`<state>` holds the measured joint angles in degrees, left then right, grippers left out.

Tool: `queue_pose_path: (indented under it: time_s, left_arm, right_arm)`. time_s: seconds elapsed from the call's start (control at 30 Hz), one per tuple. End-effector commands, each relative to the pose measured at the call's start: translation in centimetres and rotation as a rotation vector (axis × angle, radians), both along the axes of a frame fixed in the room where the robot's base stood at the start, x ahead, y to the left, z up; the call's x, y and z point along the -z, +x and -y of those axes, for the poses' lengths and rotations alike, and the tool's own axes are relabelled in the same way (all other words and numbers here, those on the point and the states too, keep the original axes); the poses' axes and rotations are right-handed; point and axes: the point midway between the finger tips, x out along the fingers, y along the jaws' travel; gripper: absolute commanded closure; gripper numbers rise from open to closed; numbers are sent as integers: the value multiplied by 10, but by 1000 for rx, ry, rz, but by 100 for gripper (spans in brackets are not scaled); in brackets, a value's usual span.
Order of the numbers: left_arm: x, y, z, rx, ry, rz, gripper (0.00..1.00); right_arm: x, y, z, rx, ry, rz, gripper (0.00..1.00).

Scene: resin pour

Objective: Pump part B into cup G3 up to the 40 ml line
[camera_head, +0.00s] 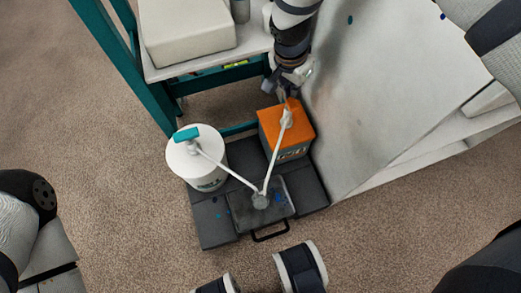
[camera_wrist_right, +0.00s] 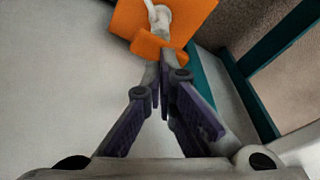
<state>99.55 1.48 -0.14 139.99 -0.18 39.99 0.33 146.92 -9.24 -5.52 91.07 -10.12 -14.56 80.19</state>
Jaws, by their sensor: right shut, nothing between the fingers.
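An orange-topped container (camera_head: 297,143) has a white pump and spout (camera_head: 278,150). A white round container (camera_head: 188,166) has a teal pump head (camera_head: 186,134) and its own spout. Both spouts meet above a small grey round thing (camera_head: 261,201), perhaps the cup; its level and marks are too small to read. I cannot read which container is part B. My right gripper (camera_head: 286,92) is shut and empty, at the orange pump head; in the right wrist view its fingertips (camera_wrist_right: 161,78) lie by that orange head (camera_wrist_right: 160,47). Touching or just above, I cannot tell. My left gripper is not in view.
The containers stand on a dark base (camera_head: 215,228) with a black handle at its front and blue spots. A large pale board or panel (camera_head: 385,80) lies to the right. A teal-framed table (camera_head: 150,72) holds a pale block (camera_head: 188,38).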

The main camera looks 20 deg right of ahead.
Motion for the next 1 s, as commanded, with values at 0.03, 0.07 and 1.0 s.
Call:
queue_pose_path:
  time_s: [0.03, 0.07, 1.0]
  left_arm:
    - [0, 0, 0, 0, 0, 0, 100]
    - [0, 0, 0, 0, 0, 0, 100]
    - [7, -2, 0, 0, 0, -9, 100]
  right_arm:
    - [0, 0, 0, 0, 0, 0, 100]
    - [0, 0, 0, 0, 0, 0, 100]
    - [21, 0, 0, -1, -1, -1, 100]
